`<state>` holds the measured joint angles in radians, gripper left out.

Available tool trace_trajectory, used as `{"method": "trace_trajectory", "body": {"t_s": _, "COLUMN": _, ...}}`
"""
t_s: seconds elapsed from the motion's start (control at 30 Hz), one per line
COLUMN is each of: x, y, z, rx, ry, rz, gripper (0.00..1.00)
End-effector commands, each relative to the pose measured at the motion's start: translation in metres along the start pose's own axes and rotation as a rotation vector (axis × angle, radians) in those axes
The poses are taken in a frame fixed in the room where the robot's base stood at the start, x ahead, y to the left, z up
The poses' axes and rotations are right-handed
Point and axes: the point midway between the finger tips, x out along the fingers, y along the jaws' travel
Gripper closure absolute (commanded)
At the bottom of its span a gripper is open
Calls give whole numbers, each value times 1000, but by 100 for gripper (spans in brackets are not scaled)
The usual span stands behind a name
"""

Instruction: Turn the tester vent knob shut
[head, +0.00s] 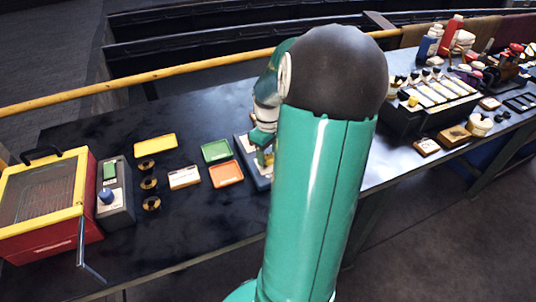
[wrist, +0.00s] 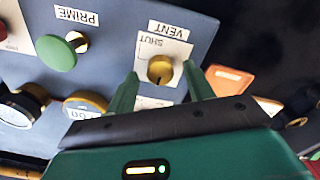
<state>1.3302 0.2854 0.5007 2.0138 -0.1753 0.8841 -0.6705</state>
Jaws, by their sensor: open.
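The tester panel (wrist: 110,45) is blue-grey and fills much of the wrist view. The brass vent knob (wrist: 160,69) sits on a white plate marked SHUT, beside a VENT label (wrist: 167,30); both labels appear upside down. My gripper (wrist: 161,72) is open, with one green finger on each side of the knob. I cannot tell whether the fingers touch it, or how far it is turned. In the head view my gripper (head: 264,140) is over the tester (head: 241,143), and my arm hides most of the panel and the knob.
A green knob (wrist: 56,53) by a PRIME label, a red knob and a gauge (wrist: 22,104) share the panel. Green (head: 216,151) and orange (head: 226,174) trays lie left of the tester. A red and yellow box (head: 45,205) stands far left; a crowded rack (head: 430,100) stands right.

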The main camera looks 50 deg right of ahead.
Motion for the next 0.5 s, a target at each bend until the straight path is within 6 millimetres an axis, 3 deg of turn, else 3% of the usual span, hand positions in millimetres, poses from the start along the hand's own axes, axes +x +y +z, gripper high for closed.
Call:
{"method": "trace_trajectory", "body": {"t_s": 0.13, "x": 11, "y": -1, "z": -1, "rx": 0, "ry": 0, "rz": 0, "gripper": 48}}
{"method": "trace_trajectory", "body": {"t_s": 0.4, "x": 12, "y": 0, "z": -1, "rx": 0, "ry": 0, "rz": 1, "gripper": 48}}
{"method": "trace_trajectory", "body": {"t_s": 0.5, "x": 12, "y": 0, "z": -1, "rx": 0, "ry": 0, "rz": 1, "gripper": 67}}
